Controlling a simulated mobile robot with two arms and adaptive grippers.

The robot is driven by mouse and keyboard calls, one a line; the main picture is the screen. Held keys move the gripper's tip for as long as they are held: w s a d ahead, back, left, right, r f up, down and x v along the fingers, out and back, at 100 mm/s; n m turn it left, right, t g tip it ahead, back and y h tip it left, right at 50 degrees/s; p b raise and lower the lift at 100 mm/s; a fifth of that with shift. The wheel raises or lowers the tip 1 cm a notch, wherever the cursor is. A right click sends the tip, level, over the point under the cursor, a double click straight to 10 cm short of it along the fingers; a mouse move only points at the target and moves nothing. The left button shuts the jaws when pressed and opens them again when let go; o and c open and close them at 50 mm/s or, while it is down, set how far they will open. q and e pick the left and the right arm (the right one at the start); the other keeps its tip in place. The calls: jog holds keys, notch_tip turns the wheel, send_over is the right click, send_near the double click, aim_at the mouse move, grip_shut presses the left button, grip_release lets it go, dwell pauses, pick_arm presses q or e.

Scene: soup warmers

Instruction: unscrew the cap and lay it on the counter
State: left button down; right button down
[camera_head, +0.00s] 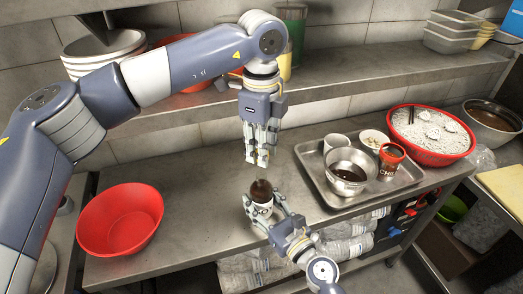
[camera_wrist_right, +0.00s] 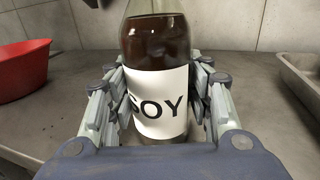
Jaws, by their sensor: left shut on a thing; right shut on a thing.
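A dark glass soy bottle (camera_head: 261,190) with a white label stands upright on the steel counter (camera_head: 200,188). It also shows in the right wrist view (camera_wrist_right: 158,50), where its label reads SOY. My right gripper (camera_head: 262,213) is shut around the labelled body, with fingers on both sides of it, also seen in the wrist view (camera_wrist_right: 160,105). My left gripper (camera_head: 258,163) points down from above, shut at the top of the bottle neck. The cap is hidden between the left fingers; whether it is still on the neck I cannot tell.
An empty red bowl (camera_head: 122,222) stands to the left. A steel tray (camera_head: 312,176) to the right holds a metal pot (camera_head: 350,160), cups and a red tin (camera_head: 391,157). Behind it is a red basin of rice (camera_head: 440,156). Counter left of the bottle is clear.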

jog(key=c, duration=0.7)
grip_release()
jog(key=shift+s+d, duration=0.1)
jog(key=v, duration=1.1)
jog(key=shift+s+d, duration=0.2)
jog(key=shift+s, duration=0.1)
